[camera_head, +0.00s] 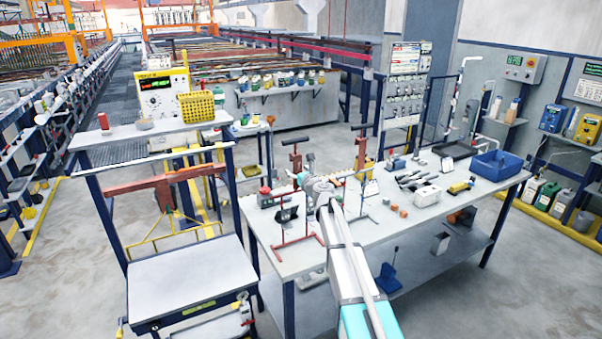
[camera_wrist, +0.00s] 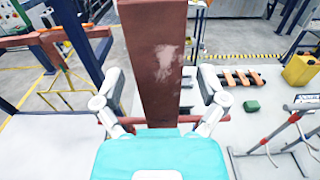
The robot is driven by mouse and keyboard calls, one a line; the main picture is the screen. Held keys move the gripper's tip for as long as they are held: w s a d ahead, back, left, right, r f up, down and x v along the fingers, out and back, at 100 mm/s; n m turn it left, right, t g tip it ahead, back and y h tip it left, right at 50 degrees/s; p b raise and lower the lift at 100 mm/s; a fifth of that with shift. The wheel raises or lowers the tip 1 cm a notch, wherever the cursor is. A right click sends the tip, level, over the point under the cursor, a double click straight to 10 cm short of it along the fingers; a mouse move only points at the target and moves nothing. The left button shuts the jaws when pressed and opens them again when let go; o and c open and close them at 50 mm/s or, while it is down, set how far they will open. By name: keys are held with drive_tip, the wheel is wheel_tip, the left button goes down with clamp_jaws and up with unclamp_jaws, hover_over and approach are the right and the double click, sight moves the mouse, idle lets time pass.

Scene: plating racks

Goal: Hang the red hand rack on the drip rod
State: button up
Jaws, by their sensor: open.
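The red hand rack has a flat brown-red stem (camera_wrist: 152,60) that fills the middle of the wrist view. A thin red bar of it (camera_wrist: 190,120) crosses behind my fingertips. In the head view its dark stem (camera_head: 295,158) stands on the bench, with a red wire frame (camera_head: 303,236) lower down. My gripper (camera_head: 310,182) is open, with one finger on each side of the stem in the wrist view (camera_wrist: 160,92); I cannot tell whether either touches. A pale rod (camera_head: 150,158) along the stand at the left may be the drip rod.
The bench (camera_head: 262,237) also carries a second dark stem (camera_head: 362,148), a grey wire frame (camera_head: 367,203) and a blue bin (camera_head: 497,165). A brown-red beam (camera_head: 165,185) hangs over the stand's bare lower tray (camera_head: 190,277).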

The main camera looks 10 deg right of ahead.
clamp_jaws()
drive_tip(key=c, duration=0.7)
unclamp_jaws()
clamp_jaws()
drive_tip(key=shift+r, duration=0.15)
drive_tip(key=shift+s+r+p, duration=0.1)
drive_tip(key=shift+r+p, duration=0.4)
drive_tip(key=shift+p, duration=0.15)
drive_tip(key=shift+r+p, duration=0.7)
drive_tip(key=shift+p, duration=0.05)
